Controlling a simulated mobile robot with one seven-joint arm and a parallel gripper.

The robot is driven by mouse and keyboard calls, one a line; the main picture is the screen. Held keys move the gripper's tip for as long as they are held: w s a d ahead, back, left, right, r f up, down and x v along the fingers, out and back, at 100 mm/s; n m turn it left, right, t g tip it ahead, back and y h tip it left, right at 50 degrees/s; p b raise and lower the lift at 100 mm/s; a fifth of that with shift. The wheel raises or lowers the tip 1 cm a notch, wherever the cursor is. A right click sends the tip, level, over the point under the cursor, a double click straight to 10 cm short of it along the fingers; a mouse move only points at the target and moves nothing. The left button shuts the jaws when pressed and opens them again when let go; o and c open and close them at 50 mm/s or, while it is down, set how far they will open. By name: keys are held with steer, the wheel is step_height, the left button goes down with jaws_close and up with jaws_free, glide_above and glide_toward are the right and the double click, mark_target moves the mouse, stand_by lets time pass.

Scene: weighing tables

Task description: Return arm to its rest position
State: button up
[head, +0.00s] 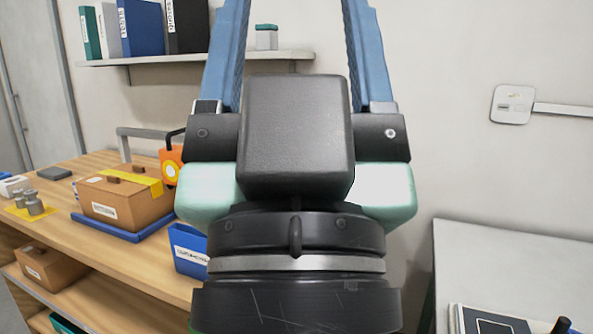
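My gripper (297,25) fills the middle of the head view, close to the camera and pointing up. Its two blue fingers stand wide apart, with wall and shelf visible between them. Their tips are at or beyond the top edge of the picture. No held object shows between the visible parts of the fingers. The black and pale green gripper body hides part of the wooden table and the wall behind it.
On the wooden table (75,172) at left, a taped cardboard box (110,206) sits on a blue platform (128,232). Metal weights (33,203), an orange object (170,167) and a blue bin (187,262) are nearby. A wall shelf (150,58) holds binders. A grey table (500,262) stands right.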

step_height(320, 180, up, 18)
steer(key=p, duration=1.5)
steer(key=shift+f, duration=0.25)
